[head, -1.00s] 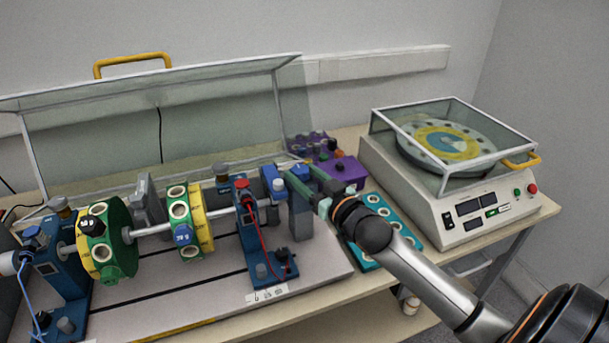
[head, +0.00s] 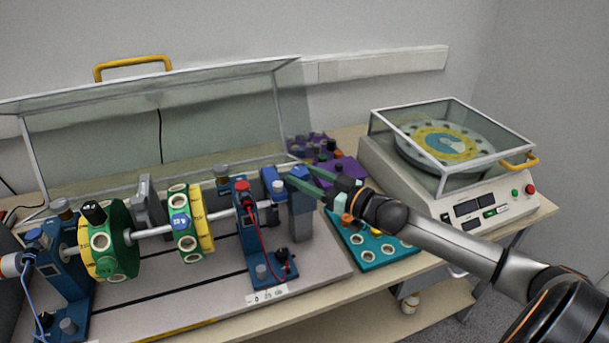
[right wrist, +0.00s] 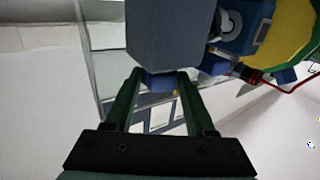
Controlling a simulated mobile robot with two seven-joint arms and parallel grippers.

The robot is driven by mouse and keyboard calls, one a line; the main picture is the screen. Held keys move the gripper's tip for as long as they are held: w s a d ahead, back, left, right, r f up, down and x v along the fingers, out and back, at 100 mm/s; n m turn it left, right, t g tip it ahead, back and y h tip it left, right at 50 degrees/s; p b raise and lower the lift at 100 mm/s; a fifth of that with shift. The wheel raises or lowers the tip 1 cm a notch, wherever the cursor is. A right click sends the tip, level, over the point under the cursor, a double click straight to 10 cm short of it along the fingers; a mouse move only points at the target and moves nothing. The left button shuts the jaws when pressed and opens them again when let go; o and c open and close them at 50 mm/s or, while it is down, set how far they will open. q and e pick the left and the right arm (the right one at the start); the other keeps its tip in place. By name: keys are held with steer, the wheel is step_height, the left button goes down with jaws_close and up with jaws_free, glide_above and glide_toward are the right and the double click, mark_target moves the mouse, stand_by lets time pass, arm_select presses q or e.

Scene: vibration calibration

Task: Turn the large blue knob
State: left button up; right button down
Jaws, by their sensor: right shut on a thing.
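The large blue knob (head: 299,170) sits on top of a grey post (head: 302,218) at the right end of the shaft rig. My right gripper (head: 301,177), with green fingers, reaches in from the right and is shut on this knob. In the right wrist view the knob (right wrist: 160,82) shows between the two green fingers, below a large blue-grey block (right wrist: 170,35). The fingers hide part of the knob in the head view. My left gripper is not in view.
The shaft carries green-and-yellow discs (head: 110,245). A red knob (head: 242,187) and red cable stand left of the post. A purple box (head: 343,168), a teal tray (head: 372,250) and a white machine with a clear cover (head: 450,205) lie to the right. A raised clear cover stands behind.

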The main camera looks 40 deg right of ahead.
steer(key=n+g+y, duration=0.1)
steer(key=y, duration=0.1)
steer(key=n+g+y+b, duration=0.1)
steer(key=n+y, duration=0.1)
steer(key=shift+w+d+b, duration=0.15)
steer(key=shift+d+b, duration=0.15)
steer(key=shift+d, duration=0.05)
steer(key=n+g+y+b, duration=0.1)
steer(key=n+g+y, duration=0.1)
steer(key=y, duration=0.1)
steer(key=shift+w+d+n+g+b, duration=0.1)
steer(key=shift+w+n+g+b, duration=0.05)
steer(key=shift+n+g+b, duration=0.2)
steer(key=shift+w+n+g+y+b, duration=0.1)
steer(key=shift+n+g+y+b, duration=0.7)
steer(key=shift+g+y, duration=0.3)
steer(key=shift+n+g+y+b, duration=0.5)
steer(key=shift+n+g, duration=0.15)
steer(key=shift+g, duration=0.1)
steer(key=c, duration=0.5)
jaws_free()
